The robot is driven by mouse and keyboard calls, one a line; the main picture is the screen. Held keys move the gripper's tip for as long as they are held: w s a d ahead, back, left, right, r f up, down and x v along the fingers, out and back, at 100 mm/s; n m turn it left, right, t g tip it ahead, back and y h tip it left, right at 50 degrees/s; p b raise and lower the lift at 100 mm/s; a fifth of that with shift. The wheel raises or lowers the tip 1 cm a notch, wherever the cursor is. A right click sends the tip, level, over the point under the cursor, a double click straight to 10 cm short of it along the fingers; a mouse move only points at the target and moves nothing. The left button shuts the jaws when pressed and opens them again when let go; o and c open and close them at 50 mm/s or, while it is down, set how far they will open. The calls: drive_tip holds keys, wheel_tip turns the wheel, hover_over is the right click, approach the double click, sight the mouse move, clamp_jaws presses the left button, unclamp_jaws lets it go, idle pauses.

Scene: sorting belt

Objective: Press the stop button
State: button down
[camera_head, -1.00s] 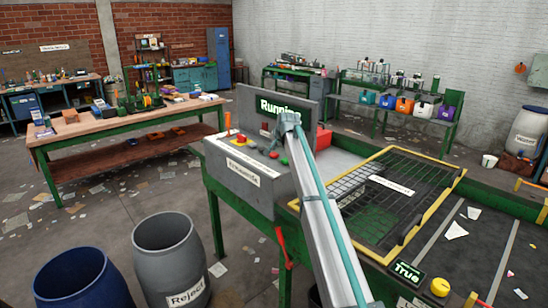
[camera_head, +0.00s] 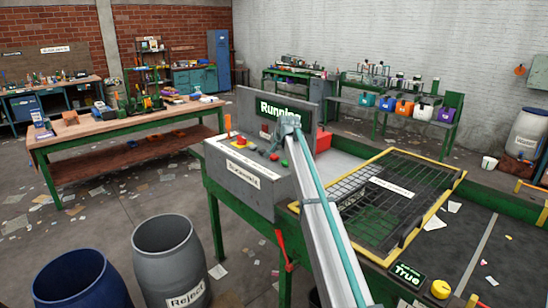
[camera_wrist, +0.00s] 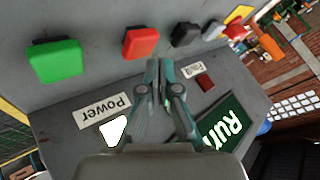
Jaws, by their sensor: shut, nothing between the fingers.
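The control box (camera_head: 243,180) carries a sign reading "Running" (camera_head: 281,112). A square red button (camera_head: 274,156) sits beside a green button (camera_head: 284,162) on its sloped face. In the wrist view, the red button (camera_wrist: 140,41) is just beyond my fingertips, and the green button (camera_wrist: 55,60) is to the left. My gripper (camera_head: 289,122) is over the panel; in the wrist view my gripper (camera_wrist: 159,64) has its fingers together and empty, pointing toward the red button's lower right. I cannot tell whether they touch it.
A black knob (camera_wrist: 187,34) and a red mushroom button (camera_wrist: 234,28) on yellow lie right of the red button. A small dark red lamp (camera_wrist: 205,83) labelled "Fault" is nearby. A mesh cover (camera_head: 375,205) and the belt (camera_head: 450,245) lie to the right in the head view.

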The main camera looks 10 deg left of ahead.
sight(275, 156)
drive_tip(key=shift+f, duration=0.2)
idle(0.4)
drive_tip(key=shift+f, duration=0.25)
drive_tip(key=shift+f+b, duration=0.3)
drive_tip(key=shift+f, duration=0.25)
idle(1.0)
drive_tip(key=shift+r, duration=0.1)
drive_tip(key=shift+r+p, duration=0.35)
drive_tip(key=shift+r, duration=0.5)
drive_tip(key=shift+r, duration=0.15)
drive_tip(key=shift+r+p, duration=0.9)
drive_tip(key=shift+r, duration=1.5)
